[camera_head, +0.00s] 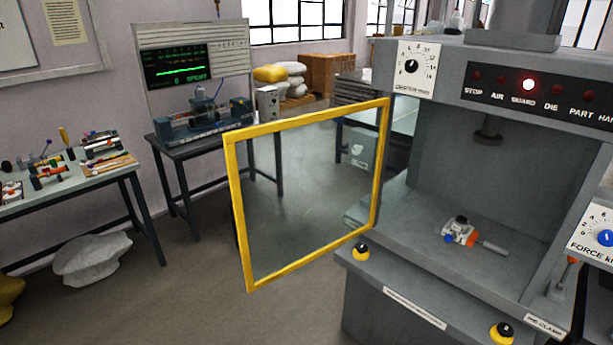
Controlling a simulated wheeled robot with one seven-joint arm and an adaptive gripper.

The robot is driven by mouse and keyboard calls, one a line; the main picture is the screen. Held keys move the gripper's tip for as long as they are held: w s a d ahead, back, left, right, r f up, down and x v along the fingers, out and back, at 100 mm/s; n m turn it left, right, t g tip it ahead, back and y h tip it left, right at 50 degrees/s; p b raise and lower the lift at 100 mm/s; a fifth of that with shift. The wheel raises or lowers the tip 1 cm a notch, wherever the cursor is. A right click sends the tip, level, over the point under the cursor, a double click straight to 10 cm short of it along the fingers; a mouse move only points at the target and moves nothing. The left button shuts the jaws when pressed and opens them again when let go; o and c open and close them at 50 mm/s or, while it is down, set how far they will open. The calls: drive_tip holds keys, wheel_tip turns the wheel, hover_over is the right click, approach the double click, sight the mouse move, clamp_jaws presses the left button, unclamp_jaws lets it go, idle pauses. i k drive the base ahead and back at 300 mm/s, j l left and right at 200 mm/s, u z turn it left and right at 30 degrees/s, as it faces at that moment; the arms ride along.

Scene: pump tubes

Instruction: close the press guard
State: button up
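The press (415,285) is a large grey machine on the right. Its guard (233,190) is a clear panel in a yellow frame. The guard stands swung open to the left, hinged at the press's left front post, so the front opening is uncovered. Inside, a small part with an orange and blue piece (460,233) sits on the press bed (420,215) below the ram (488,130). On the top panel, the red lamp (529,84) above "GUARD" is lit. My gripper is not in view.
Black-topped yellow buttons stand on the front ledge, one at the left (361,252) and one at the right (502,333). A test bench (190,135) and a side table (85,180) with parts stand at the left. A grey sack (92,260) lies on the floor. Floor is clear before the guard.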

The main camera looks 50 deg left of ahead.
sight(236, 206)
drive_tip(key=k+j, duration=0.1)
drive_tip(key=j, duration=0.5)
drive_tip(key=k+j+z, duration=0.1)
drive_tip(key=j, duration=0.45)
drive_tip(key=k+j, duration=0.1)
drive_tip(key=j, duration=0.5)
drive_tip(key=k+j+z, duration=0.1)
drive_tip(key=j, duration=0.45)
drive_tip(key=k+j, duration=0.15)
drive_tip(key=j, duration=0.45)
drive_tip(key=k+j+z, duration=0.1)
drive_tip(key=j, duration=0.45)
drive_tip(key=k+j+z, duration=0.1)
drive_tip(key=j, duration=0.45)
drive_tip(key=k+j, duration=0.2)
drive_tip(key=j, duration=0.35)
